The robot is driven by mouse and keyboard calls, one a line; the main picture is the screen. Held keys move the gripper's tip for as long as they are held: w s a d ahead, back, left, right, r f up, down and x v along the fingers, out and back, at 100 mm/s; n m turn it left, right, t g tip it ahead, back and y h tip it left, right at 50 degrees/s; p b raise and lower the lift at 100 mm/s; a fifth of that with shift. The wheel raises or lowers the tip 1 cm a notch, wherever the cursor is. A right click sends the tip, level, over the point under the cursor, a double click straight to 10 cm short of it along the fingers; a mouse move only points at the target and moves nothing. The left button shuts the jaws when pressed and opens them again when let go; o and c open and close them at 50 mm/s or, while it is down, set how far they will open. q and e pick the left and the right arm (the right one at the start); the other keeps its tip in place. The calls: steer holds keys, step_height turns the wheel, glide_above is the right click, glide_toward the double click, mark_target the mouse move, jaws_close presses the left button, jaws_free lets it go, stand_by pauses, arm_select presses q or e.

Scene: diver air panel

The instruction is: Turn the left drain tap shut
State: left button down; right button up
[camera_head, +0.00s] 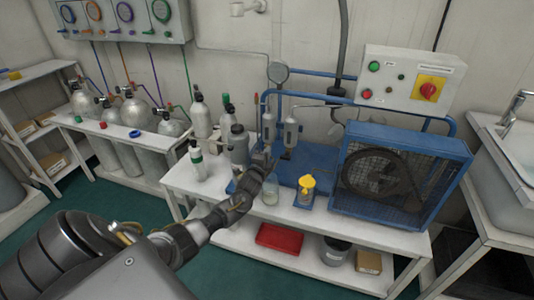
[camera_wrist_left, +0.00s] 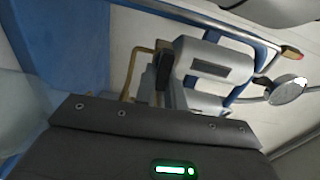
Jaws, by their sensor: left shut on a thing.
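Two grey filter cylinders stand side by side on the compressor's blue frame, the left one (camera_head: 267,127) and the right one (camera_head: 290,132). My left gripper (camera_head: 263,158) is at the lower end of the left cylinder, shut on the left drain tap. The tap itself is mostly hidden by the gripper in the head view. In the left wrist view a dark finger (camera_wrist_left: 163,70) shows beside a bent brass pipe (camera_wrist_left: 132,72) and a grey cylinder body (camera_wrist_left: 203,62). How far the tap is turned cannot be told. My right gripper is not in view.
A clear jar (camera_head: 270,193) stands just below my left gripper. A jar with a yellow funnel (camera_head: 307,184) is to its right. The caged compressor wheel (camera_head: 385,177) stands further right. Several bottles and cylinders (camera_head: 202,118) crowd the left side of the bench.

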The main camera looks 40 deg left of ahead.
arm_select(q)
steer(key=shift+f+m, duration=0.1)
steer(key=shift+m, duration=0.2)
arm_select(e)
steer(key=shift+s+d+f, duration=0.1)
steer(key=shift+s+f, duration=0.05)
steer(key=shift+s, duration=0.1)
arm_select(q)
steer(key=c, duration=1.5)
jaws_free()
steer(key=shift+s, duration=0.1)
steer(key=p+v, duration=0.1)
steer(key=v, duration=0.9)
steer(key=shift+s+d, duration=0.25)
steer(key=shift+s, duration=0.05)
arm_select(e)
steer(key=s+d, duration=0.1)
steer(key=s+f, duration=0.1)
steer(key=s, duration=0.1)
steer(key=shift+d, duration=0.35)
